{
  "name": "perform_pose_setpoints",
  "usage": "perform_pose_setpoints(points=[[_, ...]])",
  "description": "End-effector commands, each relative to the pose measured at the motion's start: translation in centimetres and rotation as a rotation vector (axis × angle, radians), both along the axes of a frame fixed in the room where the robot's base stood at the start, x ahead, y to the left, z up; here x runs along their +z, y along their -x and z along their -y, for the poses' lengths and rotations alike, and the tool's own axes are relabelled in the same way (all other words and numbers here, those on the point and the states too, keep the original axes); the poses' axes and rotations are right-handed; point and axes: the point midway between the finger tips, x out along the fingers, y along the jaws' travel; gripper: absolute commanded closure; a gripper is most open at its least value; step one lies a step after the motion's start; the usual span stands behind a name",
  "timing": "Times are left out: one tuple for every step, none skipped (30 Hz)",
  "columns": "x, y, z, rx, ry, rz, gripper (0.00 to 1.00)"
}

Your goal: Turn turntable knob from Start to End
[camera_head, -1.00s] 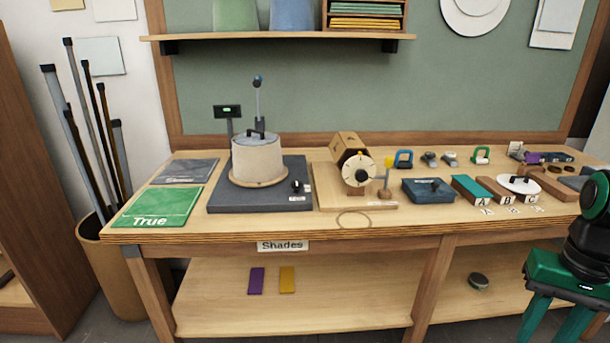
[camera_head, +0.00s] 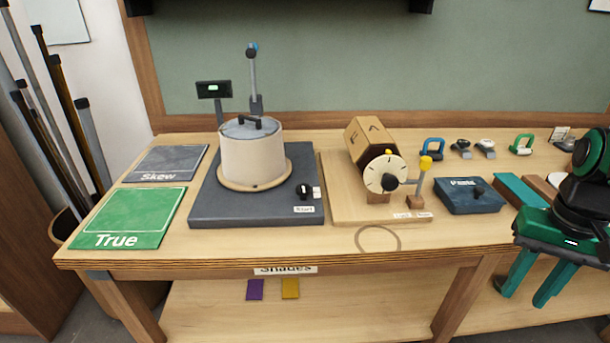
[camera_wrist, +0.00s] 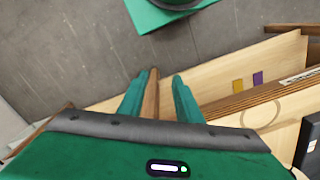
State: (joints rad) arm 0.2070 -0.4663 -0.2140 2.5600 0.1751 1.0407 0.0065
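The turntable is a dark base (camera_head: 215,209) on the bench at left, with a round wooden plate and a cream drum-shaped shade (camera_head: 252,160) on it. A small black knob (camera_head: 303,191) sits at the base's front right. A white label just below it reads "Start"; a smaller label right of the knob is too small to read. My gripper (camera_head: 525,290) is at the far right in front of the bench edge, well apart from the knob. Its green fingers point down, spread with a gap. In the wrist view the fingers (camera_wrist: 155,95) are apart with nothing held between them.
A wooden hexagonal block with a dial (camera_head: 385,173) and a yellow-topped post (camera_head: 425,165) stand right of the turntable. A blue-grey box (camera_head: 468,196) is farther right. Green "True" (camera_head: 130,215) and grey "Skew" (camera_head: 166,163) mats lie left. A post with a display (camera_head: 213,90) stands behind.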

Motion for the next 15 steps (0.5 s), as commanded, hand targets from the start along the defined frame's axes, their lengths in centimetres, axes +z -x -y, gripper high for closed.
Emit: perform_pose_setpoints(points=[[0.0, 0.0, 0.0, 0.000, 0.000, 0.000, 0.69], [0.0, 0.0, 0.0, 0.000, 0.000, 0.000, 0.69], [0.0, 0.0, 0.0, 0.000, 0.000, 0.000, 0.69], [0.0, 0.0, 0.0, 0.000, 0.000, 0.000, 0.69], [0.0, 0.0, 0.0, 0.000, 0.000, 0.000, 0.69], [0.0, 0.0, 0.0, 0.000, 0.000, 0.000, 0.69], [0.0, 0.0, 0.0, 0.000, 0.000, 0.000, 0.69], [0.0, 0.0, 0.0, 0.000, 0.000, 0.000, 0.64], [0.0, 0.0, 0.0, 0.000, 0.000, 0.000, 0.54], [0.4, 0.7, -0.1, 0.000, 0.000, 0.009, 0.49], [0.7, 0.7, -0.1, 0.000, 0.001, 0.015, 0.49], [1.0, 0.3, -0.3, -0.003, 0.002, 0.015, 0.49], [1.2, -0.2, -0.4, -0.005, 0.004, 0.015, 0.49], [1.5, -0.9, -0.8, -0.010, 0.006, 0.014, 0.49], [2.0, -2.1, -1.2, -0.018, 0.008, 0.013, 0.49]])
